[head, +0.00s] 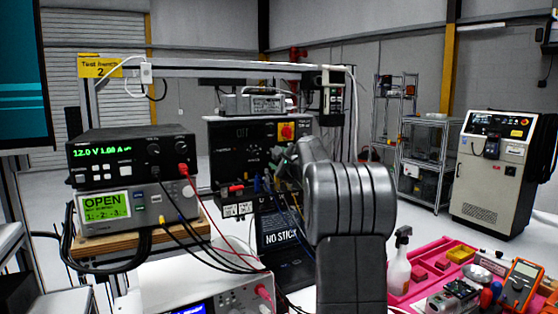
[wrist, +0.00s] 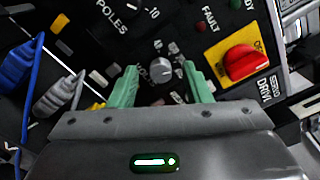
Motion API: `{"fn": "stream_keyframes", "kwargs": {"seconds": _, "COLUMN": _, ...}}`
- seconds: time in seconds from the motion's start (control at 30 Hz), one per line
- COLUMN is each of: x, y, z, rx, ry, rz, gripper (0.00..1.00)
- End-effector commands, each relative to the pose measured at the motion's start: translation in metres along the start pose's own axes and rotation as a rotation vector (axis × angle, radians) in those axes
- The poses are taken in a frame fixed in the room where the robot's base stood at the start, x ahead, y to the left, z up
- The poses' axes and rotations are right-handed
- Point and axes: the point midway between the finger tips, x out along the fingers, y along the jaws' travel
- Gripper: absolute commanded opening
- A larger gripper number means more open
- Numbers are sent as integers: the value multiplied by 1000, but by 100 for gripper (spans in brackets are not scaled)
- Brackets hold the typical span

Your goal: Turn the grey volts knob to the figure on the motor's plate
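The grey volts knob (wrist: 160,69) is on the black drive panel, with small scale figures around it too blurred to read. My gripper's green fingertips (wrist: 160,67) stand open on either side of the knob, with a visible gap on each side. In the head view my gripper (head: 281,157) is in front of the black panel (head: 228,141) and my arm hides its right part. A grey motor (head: 240,103) sits on top of the panel box. It has a pale plate (head: 267,105) whose figures are too small to read.
A red switch on a yellow plate (wrist: 243,62) is right of the knob. The poles knob (wrist: 132,3) is above it. Blue and grey plugs (wrist: 55,95) with cables stand at the left. Power supplies (head: 130,158) with hanging leads are left of the panel.

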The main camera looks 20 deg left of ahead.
Motion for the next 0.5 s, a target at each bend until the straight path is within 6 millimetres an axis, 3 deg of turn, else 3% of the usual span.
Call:
{"fn": "stream_keyframes", "kwargs": {"seconds": 0.27, "x": -2, "y": 0, "z": 0, "rx": 0, "ry": 0, "rz": -1, "gripper": 44}}
{"fn": "stream_keyframes", "kwargs": {"seconds": 0.5, "x": -32, "y": 2, "z": -2, "rx": 0, "ry": 2, "rz": -3, "gripper": 44}}
